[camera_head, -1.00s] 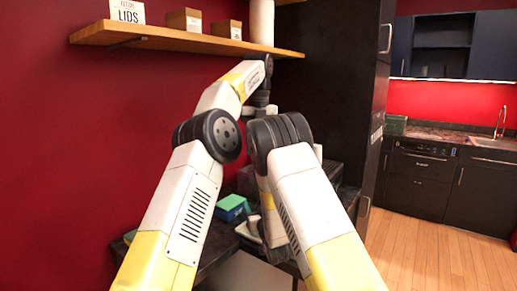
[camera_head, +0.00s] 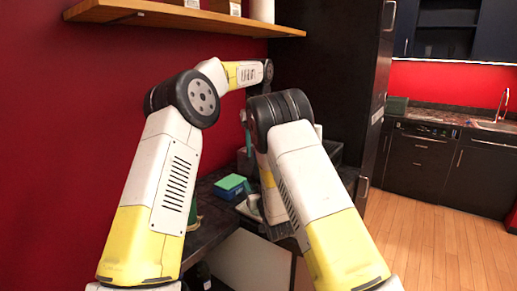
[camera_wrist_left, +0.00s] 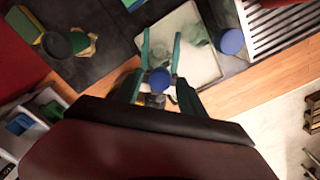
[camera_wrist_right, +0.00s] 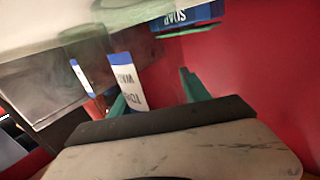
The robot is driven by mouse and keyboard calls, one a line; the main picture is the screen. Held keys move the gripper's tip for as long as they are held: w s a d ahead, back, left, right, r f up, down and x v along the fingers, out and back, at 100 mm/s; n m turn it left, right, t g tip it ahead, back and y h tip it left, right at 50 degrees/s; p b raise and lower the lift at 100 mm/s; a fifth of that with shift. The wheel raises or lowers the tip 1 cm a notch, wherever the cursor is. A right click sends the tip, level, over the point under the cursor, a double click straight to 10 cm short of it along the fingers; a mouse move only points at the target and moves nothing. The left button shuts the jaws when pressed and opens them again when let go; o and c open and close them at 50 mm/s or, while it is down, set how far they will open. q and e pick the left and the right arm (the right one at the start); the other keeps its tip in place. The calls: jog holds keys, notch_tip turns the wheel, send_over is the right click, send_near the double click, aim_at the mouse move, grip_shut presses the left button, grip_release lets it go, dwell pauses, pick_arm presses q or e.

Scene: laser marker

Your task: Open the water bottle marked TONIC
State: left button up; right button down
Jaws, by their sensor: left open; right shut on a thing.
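A clear bottle with a white label (camera_wrist_right: 127,80), partly readable as TONIC WATER, is between the teal fingers of my right gripper (camera_wrist_right: 155,82), which is shut on it. In the left wrist view, a round blue cap (camera_wrist_left: 160,80) appears between the fingers of my left gripper (camera_wrist_left: 161,35). These fingers are open, and I see no contact with the cap; its exact depth is unclear. In the head view, my arms hide the bottle and most of both grippers.
Another blue cap (camera_wrist_left: 230,42) shows beside a pale tray (camera_wrist_left: 205,68). A blue-and-green box (camera_head: 230,186) lies on the dark counter. A blue SOAP label (camera_wrist_right: 185,16) is above the right gripper. A wooden shelf (camera_head: 180,14) runs along the red wall.

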pick_arm(q)
jog(key=shift+c, duration=0.5)
grip_shut()
